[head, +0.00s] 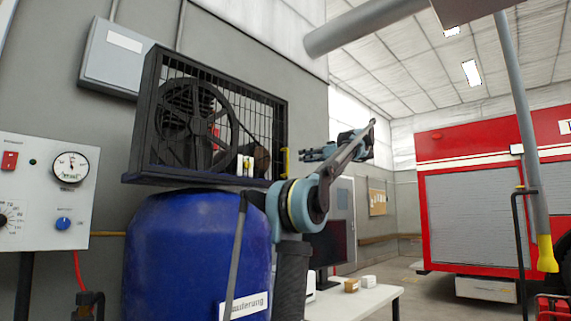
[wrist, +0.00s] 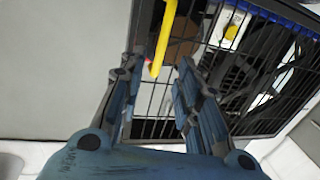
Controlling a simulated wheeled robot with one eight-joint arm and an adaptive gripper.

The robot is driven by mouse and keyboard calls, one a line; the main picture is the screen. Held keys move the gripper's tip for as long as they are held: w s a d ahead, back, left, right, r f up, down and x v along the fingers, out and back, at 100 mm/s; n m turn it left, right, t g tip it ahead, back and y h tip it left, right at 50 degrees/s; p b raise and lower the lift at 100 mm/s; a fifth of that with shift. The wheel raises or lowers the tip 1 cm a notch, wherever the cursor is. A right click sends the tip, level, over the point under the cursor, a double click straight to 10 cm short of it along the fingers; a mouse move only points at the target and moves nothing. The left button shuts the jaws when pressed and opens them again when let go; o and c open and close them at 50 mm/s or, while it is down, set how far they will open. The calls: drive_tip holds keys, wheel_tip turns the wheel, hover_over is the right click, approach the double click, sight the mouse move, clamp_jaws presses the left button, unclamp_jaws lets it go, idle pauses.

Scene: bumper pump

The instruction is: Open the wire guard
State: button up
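The wire guard (head: 262,112) is a black grid of bars across the front of a dark box frame, and it appears closed against that frame. A yellow handle (head: 285,162) stands upright at its right edge. In the wrist view the guard's bars (wrist: 262,75) fill the right half, and the yellow handle (wrist: 165,38) comes down from the top edge. My gripper (head: 304,155) is just right of the handle in the head view. In the wrist view my gripper (wrist: 157,68) is open and empty, with the handle's lower end seen between its fingertips, apparently beyond them.
Behind the bars are a large black pulley wheel (head: 190,122) and a belt. The box sits above a blue tank (head: 180,245). A control panel (head: 45,190) stands at left, a white table (head: 355,300) lower right. A grey pole (head: 525,130) stands farther right.

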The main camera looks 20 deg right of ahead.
hover_over(287, 173)
drive_tip(key=shift+w+d, duration=0.2)
drive_tip(key=shift+w, duration=0.2)
clamp_jaws()
